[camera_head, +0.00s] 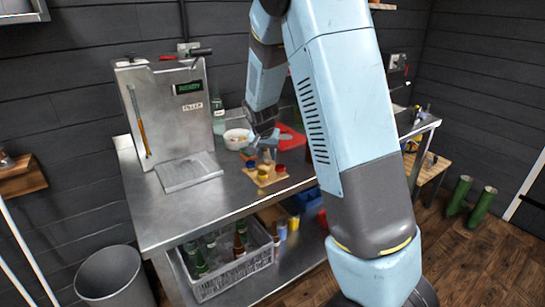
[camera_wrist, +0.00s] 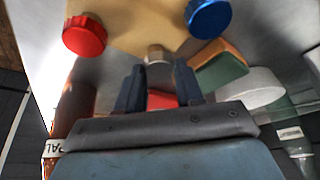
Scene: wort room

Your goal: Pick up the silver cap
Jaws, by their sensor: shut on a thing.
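The silver cap (camera_wrist: 157,54) is small and grey. In the wrist view it sits between the tips of my gripper (camera_wrist: 159,66), at the edge of the tan board (camera_wrist: 130,22). It also shows in the head view (camera_head: 267,155), just under my gripper (camera_head: 265,142). My gripper is shut on the cap. I cannot tell whether the cap touches the board or is a little above it. A red cap (camera_wrist: 85,35) and a blue cap (camera_wrist: 208,17) lie on either side in the wrist view. A yellow cap (camera_head: 263,172) is at the board's front in the head view.
The steel bench (camera_head: 222,192) carries a filler machine (camera_head: 165,110) at left, a white bowl (camera_head: 237,139) and a red tray (camera_head: 293,142) behind the board. A grey crate (camera_head: 230,272) of bottles stands on the shelf below. A bin (camera_head: 112,278) stands at left.

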